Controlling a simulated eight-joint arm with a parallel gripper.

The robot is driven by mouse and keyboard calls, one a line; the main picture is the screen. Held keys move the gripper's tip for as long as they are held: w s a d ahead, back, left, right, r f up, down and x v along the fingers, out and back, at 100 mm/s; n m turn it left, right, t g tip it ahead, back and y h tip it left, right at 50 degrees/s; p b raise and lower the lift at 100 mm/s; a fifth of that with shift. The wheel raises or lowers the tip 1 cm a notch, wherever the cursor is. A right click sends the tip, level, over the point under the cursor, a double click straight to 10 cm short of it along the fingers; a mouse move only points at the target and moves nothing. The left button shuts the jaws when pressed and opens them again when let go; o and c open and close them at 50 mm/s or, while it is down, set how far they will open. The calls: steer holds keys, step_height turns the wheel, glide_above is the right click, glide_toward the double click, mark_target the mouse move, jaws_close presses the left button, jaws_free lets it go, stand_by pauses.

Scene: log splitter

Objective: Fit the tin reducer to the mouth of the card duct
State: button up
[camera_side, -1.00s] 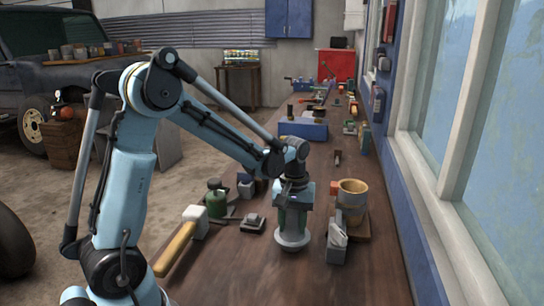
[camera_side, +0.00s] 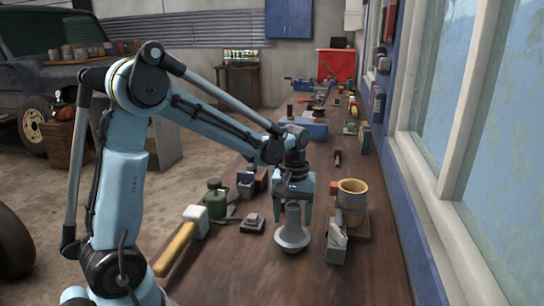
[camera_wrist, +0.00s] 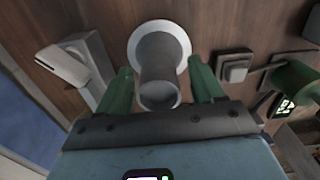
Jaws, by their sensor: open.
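The tin reducer (camera_side: 292,232) is a grey flared piece standing upright on the bench, wide flange down and narrow neck up. It also shows in the wrist view (camera_wrist: 158,60), with its neck towards me. My gripper (camera_side: 293,216) points down over it, open, with one green finger on each side of the neck. In the wrist view my gripper (camera_wrist: 160,66) shows gaps between both fingers and the neck. The card duct (camera_side: 352,195), a tan upright cylinder with a ringed open mouth, stands to the right of my gripper. The wrist view does not show it.
A grey block-like tool (camera_side: 337,243) stands just right of the reducer. A small dark block (camera_side: 252,224), a green canister (camera_side: 215,203) and a mallet (camera_side: 185,238) lie to the left. The bench's front right is clear.

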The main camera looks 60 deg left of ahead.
steer(key=r, duration=0.8)
steer(key=shift+s+a+r, duration=0.15)
steer(key=shift+a+r, duration=0.1)
steer(key=shift+r, duration=0.05)
steer(key=shift+s+d+r, duration=0.15)
steer(key=shift+d+r, duration=0.05)
steer(key=shift+r, duration=0.1)
steer(key=s+d+f+m+t, duration=0.2)
steer(key=s+d+m+t, duration=0.5)
steer(key=s+d+m, duration=0.1)
steer(key=shift+s+d+f+m, duration=0.25)
steer(key=shift+d+m, duration=0.1)
steer(key=shift+m, duration=0.45)
steer(key=shift+o, duration=0.3)
